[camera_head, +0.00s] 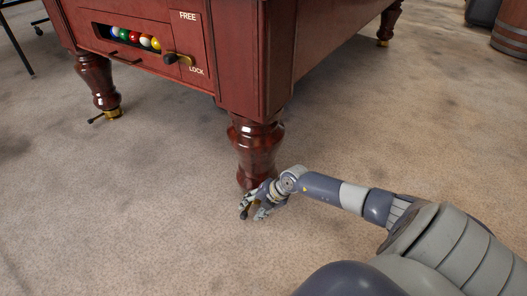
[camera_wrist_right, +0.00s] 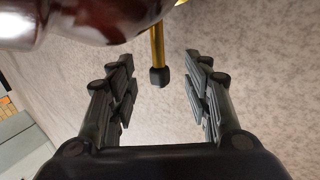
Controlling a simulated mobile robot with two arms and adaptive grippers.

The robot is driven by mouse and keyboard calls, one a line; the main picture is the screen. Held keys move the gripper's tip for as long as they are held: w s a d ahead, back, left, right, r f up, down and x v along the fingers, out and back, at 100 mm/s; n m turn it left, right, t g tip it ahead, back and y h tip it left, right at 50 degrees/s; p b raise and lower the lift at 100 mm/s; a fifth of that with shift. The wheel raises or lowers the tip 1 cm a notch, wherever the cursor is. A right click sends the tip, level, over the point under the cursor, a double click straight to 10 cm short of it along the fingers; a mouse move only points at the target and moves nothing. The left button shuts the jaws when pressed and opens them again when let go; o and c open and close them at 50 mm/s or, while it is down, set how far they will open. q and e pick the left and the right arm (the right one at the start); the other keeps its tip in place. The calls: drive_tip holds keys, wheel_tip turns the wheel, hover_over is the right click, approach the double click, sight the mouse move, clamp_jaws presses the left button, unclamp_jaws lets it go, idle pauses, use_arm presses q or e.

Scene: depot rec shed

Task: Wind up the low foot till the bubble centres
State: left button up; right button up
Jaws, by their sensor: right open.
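The pool table (camera_head: 240,60) stands on turned dark-red legs. My right gripper (camera_head: 254,209) is low at the bottom of the near leg (camera_head: 255,145), close to the carpet. Its foot is hidden behind the gripper in the head view. In the right wrist view a brass rod (camera_wrist_right: 157,45) with a dark knob (camera_wrist_right: 160,77) comes down from beside the leg (camera_wrist_right: 85,18). The knob lies between the spread fingers of the right gripper (camera_wrist_right: 162,97), with a gap on both sides. No bubble level shows. My left gripper is out of view.
The left leg has a brass foot (camera_head: 114,113) with a dark-ended lever (camera_head: 96,118). Another brass foot (camera_head: 383,43) shows at the back right. Coloured balls (camera_head: 135,37) and a handle (camera_head: 178,59) are on the table's end panel. A wooden barrel (camera_head: 510,30) stands far right. The carpet in front is clear.

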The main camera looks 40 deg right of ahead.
drive_tip(key=v, duration=0.9)
